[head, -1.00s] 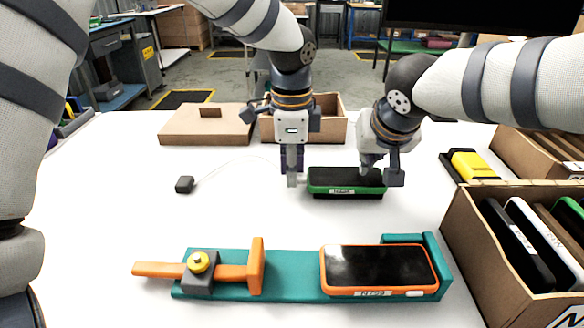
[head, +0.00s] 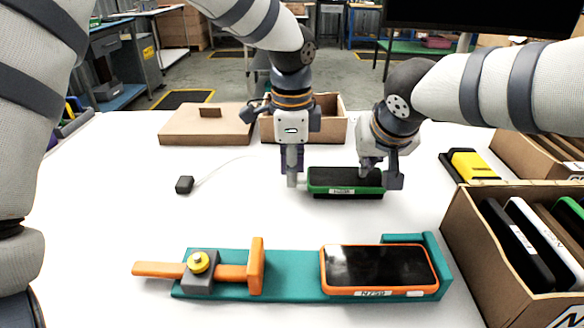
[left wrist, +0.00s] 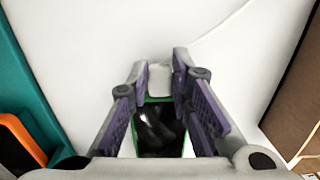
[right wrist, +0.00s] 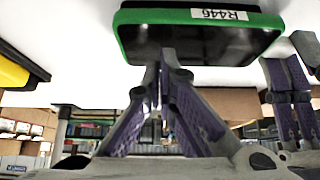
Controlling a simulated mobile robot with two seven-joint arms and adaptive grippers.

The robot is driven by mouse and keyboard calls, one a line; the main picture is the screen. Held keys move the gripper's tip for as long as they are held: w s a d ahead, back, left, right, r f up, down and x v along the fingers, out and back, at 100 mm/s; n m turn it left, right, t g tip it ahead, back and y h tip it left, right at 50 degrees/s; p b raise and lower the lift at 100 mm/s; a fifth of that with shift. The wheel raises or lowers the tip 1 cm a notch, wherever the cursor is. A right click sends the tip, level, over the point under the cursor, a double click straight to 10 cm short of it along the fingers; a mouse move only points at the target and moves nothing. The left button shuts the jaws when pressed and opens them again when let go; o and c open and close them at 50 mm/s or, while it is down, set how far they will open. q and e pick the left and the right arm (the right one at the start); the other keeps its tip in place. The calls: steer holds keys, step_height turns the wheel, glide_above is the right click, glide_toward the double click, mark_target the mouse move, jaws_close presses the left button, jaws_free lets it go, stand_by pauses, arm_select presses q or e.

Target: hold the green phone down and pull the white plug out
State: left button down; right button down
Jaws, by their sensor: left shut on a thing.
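The white plug (left wrist: 159,78) is at the phone's left end, mostly hidden in the head view. My left gripper (head: 293,180) points down and is shut on the plug. Its thin white cable (head: 222,165) runs to a small dark block (head: 184,185). My right gripper (head: 376,172) has its fingertips together on the phone's screen, near its right end.
An orange phone (head: 378,268) sits in a teal fixture (head: 290,275) with an orange slide, in front. A carton (head: 475,240) of upright phones stands at right, near a yellow device (head: 470,164). A flat carton (head: 205,125) and an open box (head: 335,125) are behind.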

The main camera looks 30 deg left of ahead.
arm_select(q)
steer(key=shift+a, duration=0.1)
arm_select(e)
steer(key=shift+f, duration=0.45)
arm_select(q)
steer(key=shift+s+a, duration=0.35)
steer(key=shift+a, duration=0.1)
arm_select(e)
steer(key=shift+f, duration=0.1)
arm_select(q)
steer(key=shift+s+a, duration=0.15)
steer(key=shift+a, duration=0.15)
